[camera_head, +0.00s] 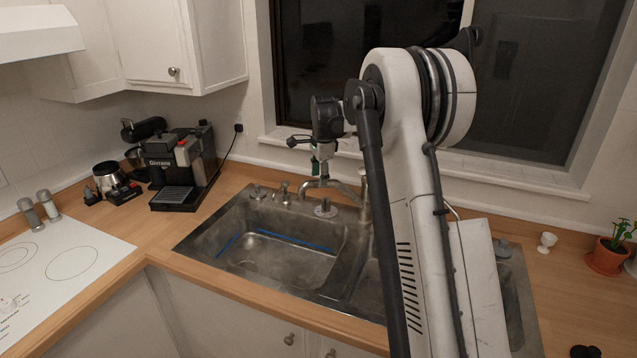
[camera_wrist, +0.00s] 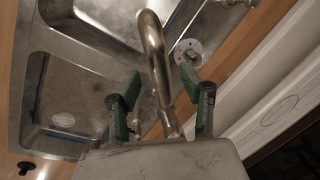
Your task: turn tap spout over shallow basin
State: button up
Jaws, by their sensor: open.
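The metal tap spout (camera_head: 346,190) arches from the back of the sink toward the left basin (camera_head: 270,248), which has blue lines on its walls. The other basin (camera_head: 368,290) is mostly hidden behind my arm. I cannot tell which basin is shallower. In the wrist view, the spout (camera_wrist: 152,45) runs between the two green-padded fingers of my gripper (camera_wrist: 160,86). The fingers are open, one on each side of it, with visible gaps. In the head view, my gripper (camera_head: 318,168) points down above the spout, partly hidden by its own wrist.
A coffee machine (camera_head: 183,165) stands on the counter left of the sink, with a stovetop (camera_head: 60,262) nearer. The window sill (camera_head: 480,166) runs behind the tap. A potted plant (camera_head: 607,255) and a small white cup (camera_head: 546,242) stand at right.

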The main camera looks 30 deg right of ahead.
jog(key=shift+w+f+p, duration=0.15)
jog(key=shift+w+f, duration=0.05)
jog(key=shift+f, duration=0.7)
jog(key=shift+w+f+p, duration=0.15)
jog(key=shift+f, duration=0.75)
jog(key=shift+c, duration=0.4)
grip_shut()
